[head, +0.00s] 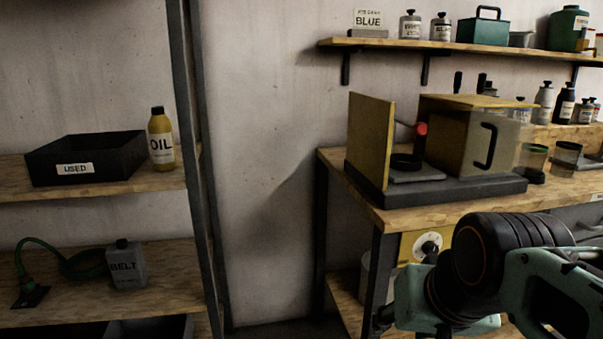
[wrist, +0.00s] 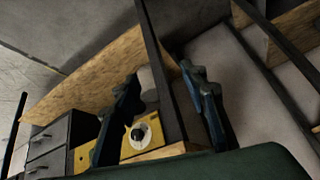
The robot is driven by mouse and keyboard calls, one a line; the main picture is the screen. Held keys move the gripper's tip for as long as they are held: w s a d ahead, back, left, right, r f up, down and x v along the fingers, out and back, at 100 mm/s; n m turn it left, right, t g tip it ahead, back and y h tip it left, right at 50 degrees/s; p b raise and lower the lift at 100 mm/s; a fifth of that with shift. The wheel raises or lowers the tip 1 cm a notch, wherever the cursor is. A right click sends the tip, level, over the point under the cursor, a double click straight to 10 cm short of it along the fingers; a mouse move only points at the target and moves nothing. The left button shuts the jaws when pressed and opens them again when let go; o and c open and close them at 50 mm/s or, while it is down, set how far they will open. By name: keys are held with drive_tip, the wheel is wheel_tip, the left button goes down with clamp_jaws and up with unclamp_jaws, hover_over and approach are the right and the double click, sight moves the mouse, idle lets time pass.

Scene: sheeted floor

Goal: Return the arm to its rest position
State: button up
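My arm (head: 485,265) is in the lower right of the head view, a teal and black set of links in front of the workbench. My gripper shows in the wrist view (wrist: 160,78) as two dark blue fingers spread apart. I see nothing held between them. Beyond the fingers are a yellow box with a round dial (wrist: 142,136) and a dark post. In the head view the fingers are mostly hidden behind the arm at the lower edge.
The workbench (head: 400,217) holds a machine with an open yellow door (head: 370,140) behind my arm. A wall shelf (head: 440,46) carries bottles. At left, a rack holds a black bin (head: 85,158), an oil bottle (head: 161,140) and a grey belt container (head: 126,266). Bare wall shows between rack and bench.

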drive_tip(key=s+a+f+n, duration=0.1)
drive_tip(key=s+a+f, duration=0.1)
drive_tip(key=s+f, duration=0.1)
wheel_tip(320, 180, up, 38)
drive_tip(key=p, duration=3.7)
drive_tip(key=shift+s+f+n+g, duration=0.15)
drive_tip(key=shift+s+n+g, duration=0.1)
drive_tip(key=shift+n+g, duration=0.05)
